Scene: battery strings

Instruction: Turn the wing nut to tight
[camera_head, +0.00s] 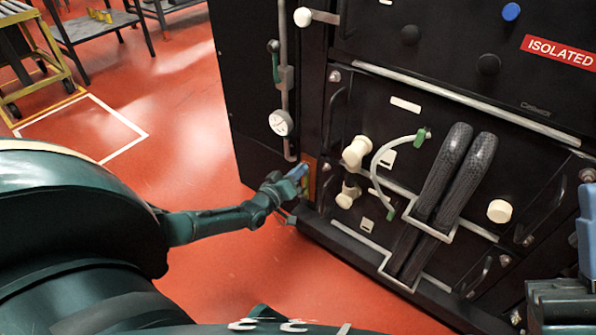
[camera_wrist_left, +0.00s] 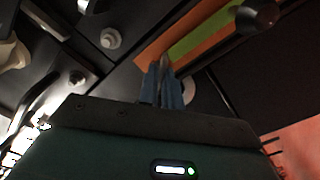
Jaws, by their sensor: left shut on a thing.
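My left gripper (camera_head: 301,172) reaches the lower left edge of the black cabinet front. In the left wrist view, its blue fingers (camera_wrist_left: 164,75) are closed together on a small grey piece, the wing nut (camera_wrist_left: 165,60). Most of the nut is hidden between the fingers. Behind it is an orange plate (camera_wrist_left: 152,53) with a green band (camera_wrist_left: 205,37). The plate also shows as an orange patch beside the fingers in the head view (camera_head: 311,182). My right gripper (camera_head: 589,235) is only partly in view at the right edge; its jaw opening does not show.
The black cabinet carries pale knobs (camera_head: 356,151), a round white disc (camera_head: 281,122), thick black cables (camera_head: 455,172) and a pale cable with green ends (camera_head: 384,160). A red ISOLATED label (camera_head: 560,52) is at upper right. Red floor (camera_head: 190,110) is clear to the left.

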